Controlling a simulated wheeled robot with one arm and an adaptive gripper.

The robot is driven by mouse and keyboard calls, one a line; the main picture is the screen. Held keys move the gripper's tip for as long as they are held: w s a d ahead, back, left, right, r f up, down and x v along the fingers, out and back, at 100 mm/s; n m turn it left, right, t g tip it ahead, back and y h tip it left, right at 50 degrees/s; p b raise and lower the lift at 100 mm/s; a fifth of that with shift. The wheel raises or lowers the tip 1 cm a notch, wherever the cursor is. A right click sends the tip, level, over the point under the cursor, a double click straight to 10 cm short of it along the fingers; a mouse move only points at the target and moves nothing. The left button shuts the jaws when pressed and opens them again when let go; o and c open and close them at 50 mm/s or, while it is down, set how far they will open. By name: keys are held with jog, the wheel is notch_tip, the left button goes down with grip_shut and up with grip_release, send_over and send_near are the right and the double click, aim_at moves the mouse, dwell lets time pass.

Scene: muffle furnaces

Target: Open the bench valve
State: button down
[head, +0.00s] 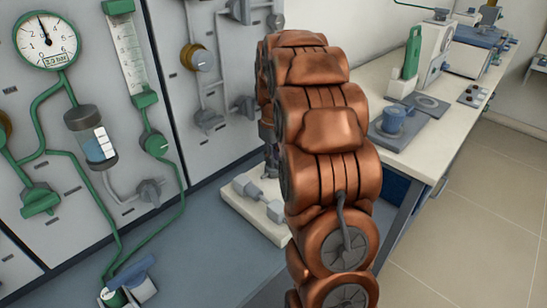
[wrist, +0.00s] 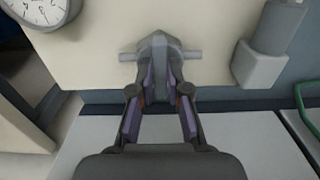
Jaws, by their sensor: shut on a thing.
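The bench valve shows in the wrist view as a grey faceted handle (wrist: 159,46) with a short rod on each side, against a cream base plate (wrist: 105,62). My gripper (wrist: 162,76) is shut on this handle, with one purple-padded finger on each side. In the head view my copper-coloured arm hides the valve handle and most of my gripper. A cream base (head: 240,208) with grey fittings (head: 262,200) shows on the bench just left of the arm.
In the head view the panel with green pipes (head: 85,150) rises at left.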

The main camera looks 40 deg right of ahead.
jog(key=shift+m, duration=0.3)
jog(key=m, duration=1.2)
jog(key=shift+m, duration=0.3)
jog(key=m, duration=0.4)
jog(key=shift+m, duration=0.3)
dwell(0.4)
jog(key=c, duration=1.1)
grip_release()
jog(key=shift+c, duration=0.2)
jog(key=shift+r, duration=0.1)
